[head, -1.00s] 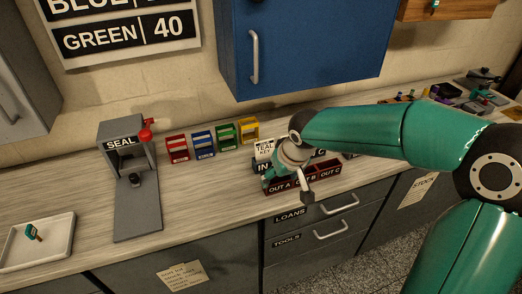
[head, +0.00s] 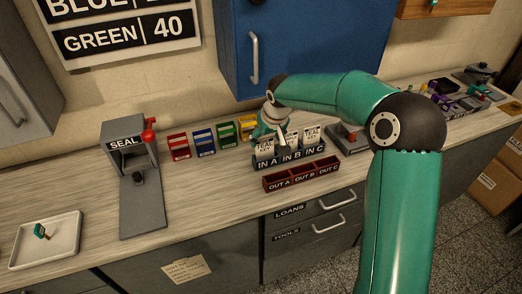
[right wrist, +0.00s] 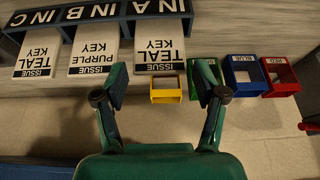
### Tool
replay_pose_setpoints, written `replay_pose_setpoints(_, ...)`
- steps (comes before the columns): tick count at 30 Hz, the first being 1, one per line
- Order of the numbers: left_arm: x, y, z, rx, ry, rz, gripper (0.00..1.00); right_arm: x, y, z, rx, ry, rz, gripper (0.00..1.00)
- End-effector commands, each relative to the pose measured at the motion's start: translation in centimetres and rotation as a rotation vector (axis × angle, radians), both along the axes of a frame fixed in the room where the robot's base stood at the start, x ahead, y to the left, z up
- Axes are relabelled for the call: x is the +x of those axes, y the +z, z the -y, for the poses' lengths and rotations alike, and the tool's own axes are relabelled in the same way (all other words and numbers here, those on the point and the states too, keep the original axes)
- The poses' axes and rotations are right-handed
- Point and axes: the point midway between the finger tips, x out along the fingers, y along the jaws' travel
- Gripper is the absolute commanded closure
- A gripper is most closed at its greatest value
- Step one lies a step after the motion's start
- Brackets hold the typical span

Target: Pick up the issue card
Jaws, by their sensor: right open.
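Three white issue cards stand in the dark rack (head: 290,158) labelled IN A, IN B and IN C. In the right wrist view, upside down, the nearest reads ISSUE TEAL KEY (right wrist: 160,45), the middle ISSUE PURPLE KEY (right wrist: 95,48), the far one ISSUE TEAL KEY (right wrist: 38,52). My right gripper (head: 272,128) is at the rack's left end, just behind and above the IN A card (head: 264,150). In the right wrist view the gripper (right wrist: 163,80) is open and empty; the nearest teal card appears beyond and between its fingertips. My left gripper is out of view.
A red OUT A, OUT B, OUT C tray (head: 302,174) sits in front of the rack. Yellow (right wrist: 166,90), green, blue and red holders stand beside the gripper. A grey SEAL press (head: 140,190) and a white tray (head: 62,255) with a teal key are left.

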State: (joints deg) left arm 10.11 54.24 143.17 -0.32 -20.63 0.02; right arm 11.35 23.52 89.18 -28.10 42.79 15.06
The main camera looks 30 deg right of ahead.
Motion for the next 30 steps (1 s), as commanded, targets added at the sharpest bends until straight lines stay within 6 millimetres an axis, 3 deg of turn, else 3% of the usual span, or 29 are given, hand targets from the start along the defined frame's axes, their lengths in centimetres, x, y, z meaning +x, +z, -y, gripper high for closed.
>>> replay_pose_setpoints(9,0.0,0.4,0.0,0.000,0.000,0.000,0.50,1.5,-4.2,0.4,0.001,0.000,-0.004,0.29)
replay_pose_setpoints(17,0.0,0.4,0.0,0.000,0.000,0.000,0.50,1.7,-4.6,0.4,0.001,0.001,-0.002,0.29)
replay_pose_setpoints(18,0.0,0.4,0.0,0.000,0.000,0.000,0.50,1.7,-4.6,0.4,0.001,0.001,-0.002,0.31)
replay_pose_setpoints(24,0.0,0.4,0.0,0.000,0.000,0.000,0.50,1.7,-4.6,0.4,0.001,0.001,-0.002,0.63)
replay_pose_setpoints(30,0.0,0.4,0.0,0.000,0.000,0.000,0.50,1.7,-4.6,0.3,0.001,0.002,-0.002,0.63)
